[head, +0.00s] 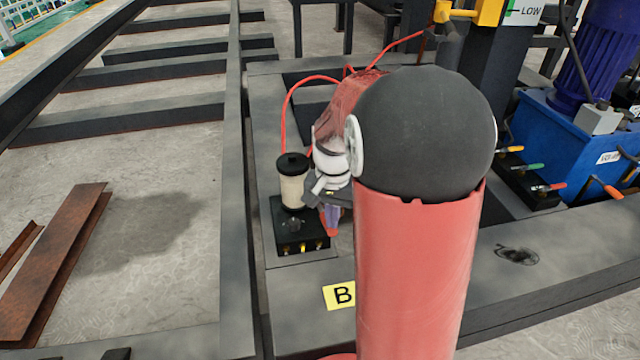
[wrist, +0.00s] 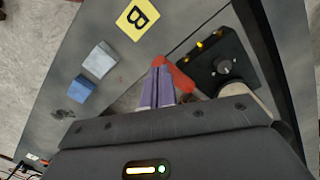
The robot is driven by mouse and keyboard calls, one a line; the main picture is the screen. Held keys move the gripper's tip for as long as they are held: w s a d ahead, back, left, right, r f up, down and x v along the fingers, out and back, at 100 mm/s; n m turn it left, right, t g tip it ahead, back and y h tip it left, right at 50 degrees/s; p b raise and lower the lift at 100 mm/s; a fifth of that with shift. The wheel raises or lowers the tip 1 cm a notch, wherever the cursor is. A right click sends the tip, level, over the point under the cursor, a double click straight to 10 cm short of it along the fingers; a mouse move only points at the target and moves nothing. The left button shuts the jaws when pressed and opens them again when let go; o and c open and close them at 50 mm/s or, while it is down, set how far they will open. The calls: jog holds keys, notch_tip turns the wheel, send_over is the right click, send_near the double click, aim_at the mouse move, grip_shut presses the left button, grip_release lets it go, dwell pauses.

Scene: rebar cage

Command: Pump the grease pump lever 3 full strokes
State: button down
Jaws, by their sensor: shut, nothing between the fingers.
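The grease pump has a black base block (head: 300,235) with brass fittings and a cream reservoir (head: 292,188) under a black lid. In the wrist view its black block (wrist: 212,66) and part of the reservoir (wrist: 262,100) show at the right. The red lever (wrist: 181,78) lies right beside my purple fingertips; a bit of red also shows below them in the head view. My gripper (wrist: 158,70) points down beside the pump, its fingers shut together with nothing between them. I cannot tell whether they touch the lever. My arm hides part of the area right of the pump.
A yellow "B" label (head: 339,296) lies on the dark frame beam in front of the pump. A light grey block (wrist: 100,60) and a blue block (wrist: 81,88) sit nearby. Red hoses (head: 287,105) rise behind the pump. A blue hydraulic unit (head: 565,145) with valve levers stands right.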

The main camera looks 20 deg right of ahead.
jog(key=w+d+r+p, duration=0.1)
jog(key=w+r+p, duration=0.4)
jog(key=r+p, duration=0.2)
jog(key=shift+w+r+p, duration=0.15)
jog(key=shift+r+p, duration=0.25)
jog(key=shift+r, duration=0.35)
jog(key=shift+s+f+b, duration=0.45)
jog(key=shift+f+b, duration=0.05)
jog(key=shift+f, duration=0.05)
jog(key=shift+s+a+f+b, duration=0.15)
jog(key=shift+s+f+b, duration=0.25)
jog(key=shift+s+f, duration=0.1)
jog(key=shift+s+f+b, duration=0.4)
jog(key=shift+f, duration=0.15)
jog(key=shift+s+a+f, duration=0.1)
